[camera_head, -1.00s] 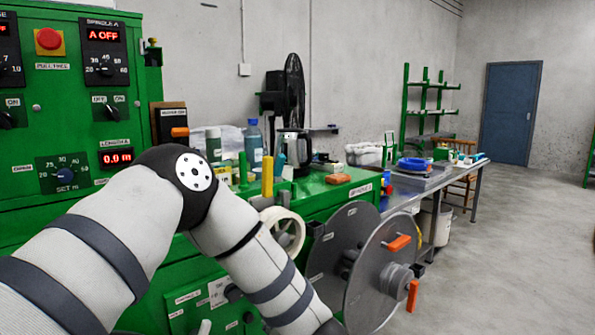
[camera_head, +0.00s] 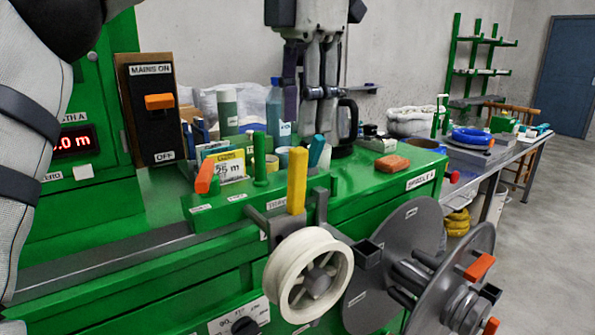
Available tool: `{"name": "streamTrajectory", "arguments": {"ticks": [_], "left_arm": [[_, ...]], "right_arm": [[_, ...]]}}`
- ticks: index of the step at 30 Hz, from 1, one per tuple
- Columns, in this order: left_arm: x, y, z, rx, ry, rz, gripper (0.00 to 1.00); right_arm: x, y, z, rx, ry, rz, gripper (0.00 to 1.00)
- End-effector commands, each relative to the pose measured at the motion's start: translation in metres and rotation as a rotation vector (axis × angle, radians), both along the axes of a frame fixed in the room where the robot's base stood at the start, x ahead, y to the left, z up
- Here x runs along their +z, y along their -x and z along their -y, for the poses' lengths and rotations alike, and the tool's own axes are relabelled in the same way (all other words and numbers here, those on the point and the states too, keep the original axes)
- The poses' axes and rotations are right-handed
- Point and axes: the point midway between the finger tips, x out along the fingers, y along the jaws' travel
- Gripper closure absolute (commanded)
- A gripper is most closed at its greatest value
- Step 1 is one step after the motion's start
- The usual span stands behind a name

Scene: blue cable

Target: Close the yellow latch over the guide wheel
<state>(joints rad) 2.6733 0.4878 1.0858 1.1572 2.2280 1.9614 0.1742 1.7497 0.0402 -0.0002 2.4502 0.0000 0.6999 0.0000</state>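The yellow latch (camera_head: 297,180) stands upright on a grey bracket at the front edge of the green bench. The white guide wheel (camera_head: 308,275) is mounted just below and in front of it. The latch points up, clear of the wheel's rim. My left gripper (camera_head: 318,138) hangs down from the top of the head view, above and seemingly behind the latch, apart from it. Its grey and dark fingers overlap the dark items behind, so their opening is unclear. My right gripper is out of view.
A grey spool with orange handles (camera_head: 481,267) stands right of the wheel. On the bench are a green post (camera_head: 260,160), an orange lever (camera_head: 206,177), a yellow-labelled box, bottles and an orange-brown block (camera_head: 392,164). A mains switch box (camera_head: 152,110) stands left.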

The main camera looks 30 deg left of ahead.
Motion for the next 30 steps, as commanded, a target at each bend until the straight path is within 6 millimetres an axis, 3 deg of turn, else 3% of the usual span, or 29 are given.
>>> {"name": "streamTrajectory", "arguments": {"ticks": [6, 12, 23, 28, 30], "left_arm": [[-0.057, -0.001, -0.005, -0.002, -0.001, -0.005, 0.63], [-0.094, -0.003, -0.008, -0.001, -0.002, -0.004, 0.63], [-0.105, -0.004, -0.009, 0.001, -0.001, 0.000, 0.63], [-0.105, -0.004, -0.009, 0.000, -0.001, -0.001, 1.00], [-0.104, -0.004, -0.009, 0.000, -0.001, -0.001, 1.00]], "right_arm": [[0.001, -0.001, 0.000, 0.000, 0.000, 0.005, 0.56], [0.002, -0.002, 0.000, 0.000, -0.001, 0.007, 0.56], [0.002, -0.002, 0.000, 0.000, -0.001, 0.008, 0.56], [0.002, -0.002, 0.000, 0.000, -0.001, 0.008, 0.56], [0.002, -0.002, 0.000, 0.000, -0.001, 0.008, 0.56]]}}
